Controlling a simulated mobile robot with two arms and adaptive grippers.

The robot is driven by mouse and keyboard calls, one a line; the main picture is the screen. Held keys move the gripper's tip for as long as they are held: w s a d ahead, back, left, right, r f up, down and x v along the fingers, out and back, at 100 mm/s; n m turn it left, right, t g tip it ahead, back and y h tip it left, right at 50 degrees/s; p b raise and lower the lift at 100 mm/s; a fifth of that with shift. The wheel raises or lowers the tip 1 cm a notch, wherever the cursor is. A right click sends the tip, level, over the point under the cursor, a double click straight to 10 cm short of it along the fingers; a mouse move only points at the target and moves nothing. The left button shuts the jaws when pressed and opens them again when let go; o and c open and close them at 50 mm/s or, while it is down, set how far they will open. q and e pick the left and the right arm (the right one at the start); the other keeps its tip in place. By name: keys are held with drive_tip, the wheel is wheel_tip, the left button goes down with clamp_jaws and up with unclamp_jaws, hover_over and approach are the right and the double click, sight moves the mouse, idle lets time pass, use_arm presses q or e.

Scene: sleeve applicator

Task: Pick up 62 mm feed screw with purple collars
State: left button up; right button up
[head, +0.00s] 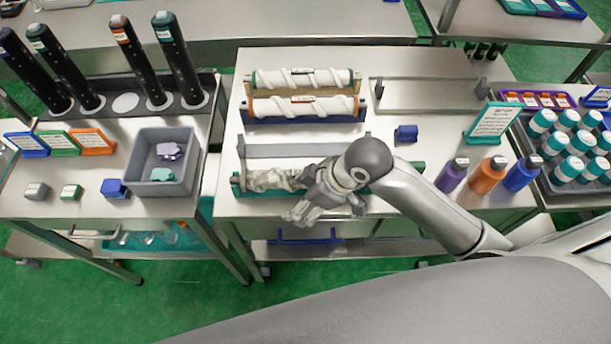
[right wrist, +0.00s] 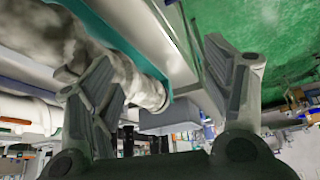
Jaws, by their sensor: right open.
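A pale, mottled feed screw (head: 268,180) lies in a green-ended holder at the front of the middle table. Its right part is hidden behind my right arm, and I cannot make out purple collars on it. It also shows large in the right wrist view (right wrist: 142,85), passing behind the left finger. My right gripper (head: 324,211) is open and empty, just in front of this screw by the table's front edge; its fingers (right wrist: 165,85) are spread apart. Whether it touches the screw is unclear. My left gripper is not in view.
Two white screws, one with teal ends (head: 300,78) and one with orange ends (head: 305,105), lie in racks behind. An empty metal holder (head: 425,95) is at back right. Purple (head: 452,175), orange and blue bottles stand right. A grey bin (head: 165,188) stands on the left table.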

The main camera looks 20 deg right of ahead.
drive_tip(key=w+d+r+n, duration=0.1)
drive_tip(key=w+d+r, duration=0.1)
drive_tip(key=w+d+r+n+g, duration=0.1)
drive_tip(key=w+d, duration=0.1)
drive_tip(key=w+d+r+n+g, duration=0.1)
drive_tip(key=w+d+r, duration=0.1)
drive_tip(key=shift+w+d+r+n+h, duration=0.3)
drive_tip(key=shift+d, duration=0.1)
drive_tip(key=p+x, duration=0.1)
drive_tip(key=x, duration=0.4)
drive_tip(key=shift+a+f+p, duration=0.25)
drive_tip(key=shift+f+p, duration=0.15)
drive_tip(key=shift+f, duration=0.15)
drive_tip(key=p+x, duration=0.1)
drive_tip(key=x, duration=0.2)
drive_tip(key=shift+s+a+f, duration=0.1)
drive_tip(key=shift+s+f, duration=0.1)
drive_tip(key=shift+f, duration=0.1)
drive_tip(key=shift+w+a+f, duration=0.1)
drive_tip(key=shift+f, duration=0.3)
drive_tip(key=shift+r, duration=0.1)
drive_tip(key=c, duration=1.6)
drive_tip(key=shift+w+r, duration=0.1)
drive_tip(key=shift+r, duration=0.05)
